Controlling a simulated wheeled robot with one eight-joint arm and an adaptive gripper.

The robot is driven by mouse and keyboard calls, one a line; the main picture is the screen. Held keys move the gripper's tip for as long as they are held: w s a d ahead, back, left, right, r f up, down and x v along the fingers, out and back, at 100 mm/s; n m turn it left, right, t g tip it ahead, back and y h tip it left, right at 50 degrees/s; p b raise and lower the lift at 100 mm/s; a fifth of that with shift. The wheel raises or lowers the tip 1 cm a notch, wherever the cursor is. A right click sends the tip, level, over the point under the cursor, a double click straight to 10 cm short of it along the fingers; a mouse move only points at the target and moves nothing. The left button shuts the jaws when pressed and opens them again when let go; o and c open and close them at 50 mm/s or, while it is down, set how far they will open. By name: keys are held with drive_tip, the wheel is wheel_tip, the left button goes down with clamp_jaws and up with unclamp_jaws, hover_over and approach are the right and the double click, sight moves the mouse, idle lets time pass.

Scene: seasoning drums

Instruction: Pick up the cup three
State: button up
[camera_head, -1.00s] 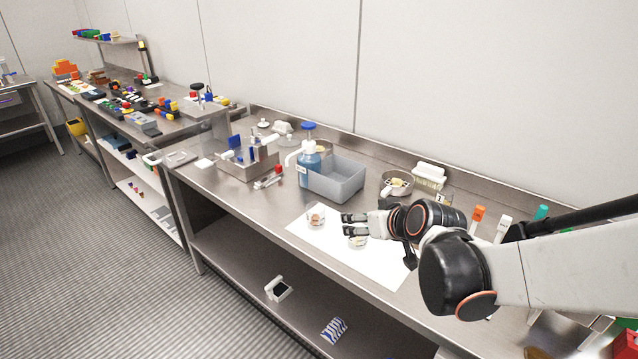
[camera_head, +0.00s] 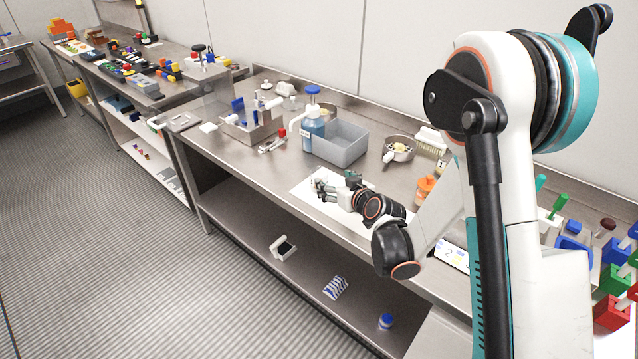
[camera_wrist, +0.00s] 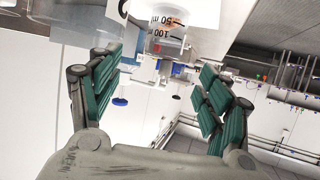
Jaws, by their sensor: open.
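In the wrist view a clear measuring cup (camera_wrist: 166,42) with 50 ml and 100 markings appears upside down, with something orange-brown inside. My gripper (camera_wrist: 160,66) is open, with its green-padded fingers on either side of the view and the cup between and beyond their tips. I see no finger closed on the cup. In the head view my gripper (camera_head: 322,190) is low over the white sheet (camera_head: 303,193) on the steel bench, and its fingers largely hide the cup. I cannot read a number three on it.
A grey bin (camera_head: 338,145) and a blue bottle (camera_head: 313,128) stand behind the gripper. A handled pan (camera_head: 398,150) and a white-lidded container (camera_head: 431,140) are at the back right. An orange-topped item (camera_head: 426,186) stands close to my arm. The bench front is clear left of the sheet.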

approach(316, 172)
drive_tip(key=shift+b+x, duration=0.4)
drive_tip(key=shift+x, duration=0.65)
drive_tip(key=shift+b+x, duration=0.85)
drive_tip(key=shift+x, duration=1.8)
drive_tip(key=c, duration=1.1)
